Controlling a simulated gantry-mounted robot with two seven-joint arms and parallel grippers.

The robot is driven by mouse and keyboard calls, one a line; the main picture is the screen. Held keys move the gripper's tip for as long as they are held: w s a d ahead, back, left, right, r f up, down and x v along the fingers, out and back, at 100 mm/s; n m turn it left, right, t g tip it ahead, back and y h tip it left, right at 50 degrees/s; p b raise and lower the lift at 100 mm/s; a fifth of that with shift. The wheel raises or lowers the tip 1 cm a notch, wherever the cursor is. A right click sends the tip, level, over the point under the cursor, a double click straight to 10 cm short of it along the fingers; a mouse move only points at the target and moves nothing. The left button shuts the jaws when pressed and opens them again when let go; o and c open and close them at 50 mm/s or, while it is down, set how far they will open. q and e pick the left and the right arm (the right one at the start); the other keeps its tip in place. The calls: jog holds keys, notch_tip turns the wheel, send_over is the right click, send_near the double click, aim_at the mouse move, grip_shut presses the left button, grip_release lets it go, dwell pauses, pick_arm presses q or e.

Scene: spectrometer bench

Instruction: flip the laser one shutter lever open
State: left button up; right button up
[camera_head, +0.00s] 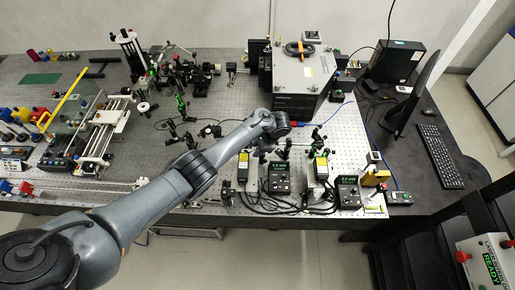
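My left arm reaches in from the lower left, and its gripper (262,149) hangs over the front part of the optical bench (350,140). Its fingers are too small and too hidden by the wrist to tell open from shut. Just left of and below it is a laser box with a yellow label (243,165). A second similar laser box (320,166) stands further right. I cannot tell which is laser one. No shutter lever can be made out at this size; the wrist and gripper may hide it. My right gripper is not in view.
Two dark controllers with displays, one (279,178) and another (347,191), stand beside the lasers with black cables in front. A large grey instrument (300,75) stands behind. Small optics mounts (181,103) are left of the wrist. A monitor (418,90) and keyboard (440,155) are right.

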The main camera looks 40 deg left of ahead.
pick_arm(q)
grip_shut()
jog(key=shift+f+b, duration=0.2)
jog(key=shift+b, duration=0.1)
jog(key=b, duration=0.1)
jog(key=f+g+y+b, duration=0.1)
jog(key=b, duration=0.1)
jog(key=shift+w+d, duration=0.2)
jog(key=shift+d, duration=0.05)
jog(key=shift+r+y+b, duration=0.15)
jog(key=shift+y+b, duration=0.25)
jog(key=shift+b, duration=0.15)
jog(key=shift+r, duration=0.1)
grip_release()
